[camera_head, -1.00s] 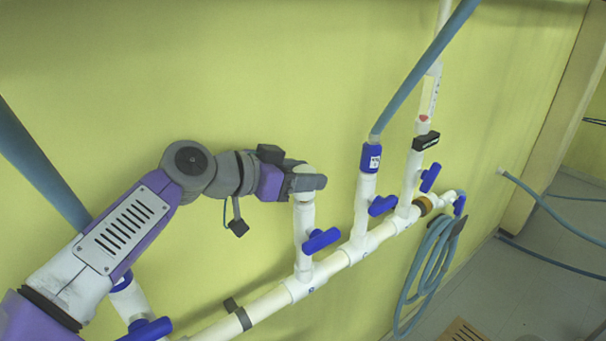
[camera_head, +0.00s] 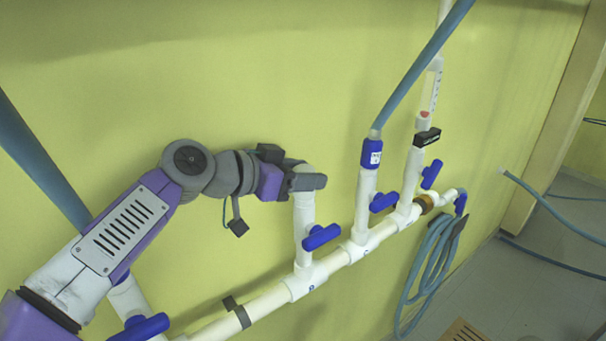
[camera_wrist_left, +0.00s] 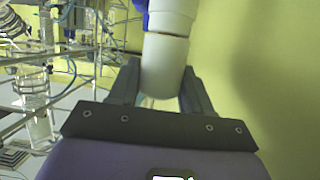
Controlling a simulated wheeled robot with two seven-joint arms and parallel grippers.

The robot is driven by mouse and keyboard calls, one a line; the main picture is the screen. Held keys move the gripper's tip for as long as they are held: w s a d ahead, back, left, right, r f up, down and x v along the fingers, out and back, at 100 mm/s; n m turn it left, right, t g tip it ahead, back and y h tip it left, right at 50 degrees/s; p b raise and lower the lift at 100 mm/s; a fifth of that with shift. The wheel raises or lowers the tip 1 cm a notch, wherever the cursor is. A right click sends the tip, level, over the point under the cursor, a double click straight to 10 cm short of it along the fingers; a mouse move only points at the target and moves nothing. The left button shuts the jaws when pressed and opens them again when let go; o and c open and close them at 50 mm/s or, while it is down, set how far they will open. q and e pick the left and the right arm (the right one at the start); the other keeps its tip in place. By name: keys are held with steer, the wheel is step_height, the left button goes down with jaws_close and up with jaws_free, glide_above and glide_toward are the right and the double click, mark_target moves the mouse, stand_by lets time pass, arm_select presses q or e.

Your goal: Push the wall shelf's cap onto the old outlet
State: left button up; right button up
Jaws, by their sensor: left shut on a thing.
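The old outlet (camera_head: 304,222) is a white upright pipe stub with a blue valve handle (camera_head: 321,237), on the white wall pipe. My left gripper (camera_head: 308,182) is at its top end and covers most of it in the head view. In the left wrist view, my left gripper's fingers (camera_wrist_left: 160,84) are shut on a white cylinder, the cap (camera_wrist_left: 163,66). The cap is in line with the white outlet pipe (camera_wrist_left: 172,18) and seems to meet it. I cannot tell how far it sits on. My right gripper is not in view.
To the right, another outlet (camera_head: 364,200) carries a blue collar and hose (camera_head: 425,63). Further right is a stub with a black clip (camera_head: 427,137). A coiled hose (camera_head: 430,262) hangs at the pipe's end. The yellow wall (camera_head: 250,60) lies close behind.

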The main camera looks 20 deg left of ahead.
arm_select(q)
steer(key=o, duration=1.1)
steer(key=shift+o, duration=0.2)
steer(key=b+v, duration=0.1)
steer(key=v, duration=0.6)
steer(key=shift+s+a, duration=0.15)
steer(key=shift+a, duration=0.05)
